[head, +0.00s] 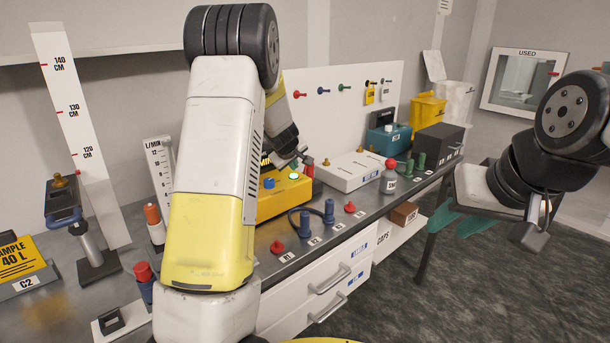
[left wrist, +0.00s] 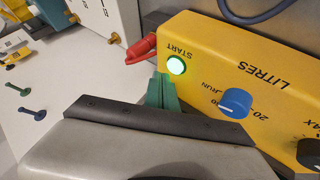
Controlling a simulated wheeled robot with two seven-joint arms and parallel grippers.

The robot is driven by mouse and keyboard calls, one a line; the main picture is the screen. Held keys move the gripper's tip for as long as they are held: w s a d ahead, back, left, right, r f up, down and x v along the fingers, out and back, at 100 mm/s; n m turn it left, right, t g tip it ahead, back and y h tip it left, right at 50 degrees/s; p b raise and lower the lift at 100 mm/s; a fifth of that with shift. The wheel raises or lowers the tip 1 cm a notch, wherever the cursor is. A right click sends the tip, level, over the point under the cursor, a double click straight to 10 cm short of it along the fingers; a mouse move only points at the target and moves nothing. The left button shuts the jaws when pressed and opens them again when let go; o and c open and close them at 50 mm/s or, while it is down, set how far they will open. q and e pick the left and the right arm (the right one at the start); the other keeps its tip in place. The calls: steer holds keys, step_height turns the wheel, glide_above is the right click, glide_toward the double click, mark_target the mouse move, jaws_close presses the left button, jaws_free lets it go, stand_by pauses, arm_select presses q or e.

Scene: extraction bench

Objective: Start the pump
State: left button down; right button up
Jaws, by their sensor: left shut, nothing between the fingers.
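The pump is a yellow box (head: 284,197) on the bench, and it fills much of the left wrist view (left wrist: 225,60). Its round START button glows green in the left wrist view (left wrist: 176,65) and in the head view (head: 294,176). A blue knob (left wrist: 235,102) beside RUN and LITRES lettering sits on the same face. My left gripper (head: 301,157) is shut and empty above the pump. Its green fingertips (left wrist: 162,91) are close beside the button; contact cannot be told. My right gripper (head: 447,220) hangs off the bench at the right, its jaw opening unclear.
A red connector (left wrist: 141,48) sits by the pump's end. Red and blue plugs (head: 329,212) stand along the bench front. A height scale (head: 75,120) stands at left.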

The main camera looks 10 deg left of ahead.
mark_target(293, 176)
arm_select(q)
steer(key=shift+r, duration=2.55)
